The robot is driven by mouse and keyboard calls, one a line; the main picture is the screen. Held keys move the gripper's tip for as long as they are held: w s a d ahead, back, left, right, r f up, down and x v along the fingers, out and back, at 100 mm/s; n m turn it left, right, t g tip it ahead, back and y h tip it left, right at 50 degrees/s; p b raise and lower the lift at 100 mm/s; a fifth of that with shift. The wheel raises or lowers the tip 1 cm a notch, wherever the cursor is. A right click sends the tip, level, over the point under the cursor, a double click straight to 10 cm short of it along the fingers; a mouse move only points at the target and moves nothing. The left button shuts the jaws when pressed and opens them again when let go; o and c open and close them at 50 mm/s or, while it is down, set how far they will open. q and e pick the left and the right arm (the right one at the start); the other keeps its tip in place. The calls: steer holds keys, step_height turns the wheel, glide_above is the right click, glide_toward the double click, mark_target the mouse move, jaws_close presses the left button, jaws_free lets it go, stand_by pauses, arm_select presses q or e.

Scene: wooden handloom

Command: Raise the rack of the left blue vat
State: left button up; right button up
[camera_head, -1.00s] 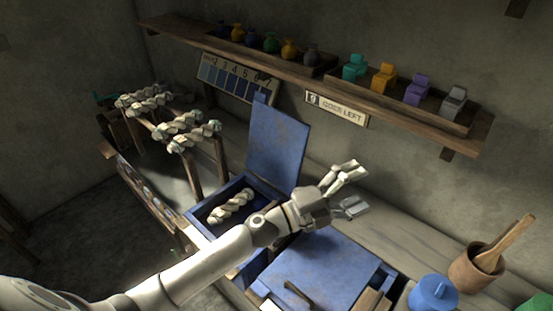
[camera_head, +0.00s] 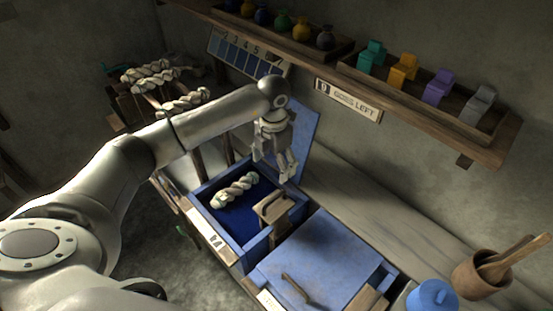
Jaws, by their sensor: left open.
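The left blue vat (camera_head: 204,190) stands open, with its blue lid (camera_head: 305,140) upright behind it. Dark blue shows inside, and a pale twisted skein (camera_head: 235,189) lies across its left part. A wooden handle-like piece (camera_head: 275,206), perhaps part of the rack, stands at the vat's right side. My left gripper (camera_head: 284,172) is open and empty, fingers pointing down, above the vat's back right part and in front of the lid. It appears apart from the wooden piece. My right gripper is not in view.
A second blue vat with its lid (camera_head: 325,262) shut stands to the right. A wooden shelf (camera_head: 410,108) with jars and coloured blocks runs above. More skeins (camera_head: 150,75) hang at the back left. A blue pot (camera_head: 432,297) and wooden mortar (camera_head: 478,275) stand at the right.

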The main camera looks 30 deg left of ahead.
mark_target(275, 197)
arm_select(q)
step_height(275, 197, down, 16)
steer(key=b, duration=0.9)
steer(key=shift+f, duration=0.1)
steer(key=shift+f+b, duration=0.1)
steer(key=shift+b, duration=0.25)
steer(key=shift+f+b, duration=0.25)
steer(key=shift+b, duration=0.05)
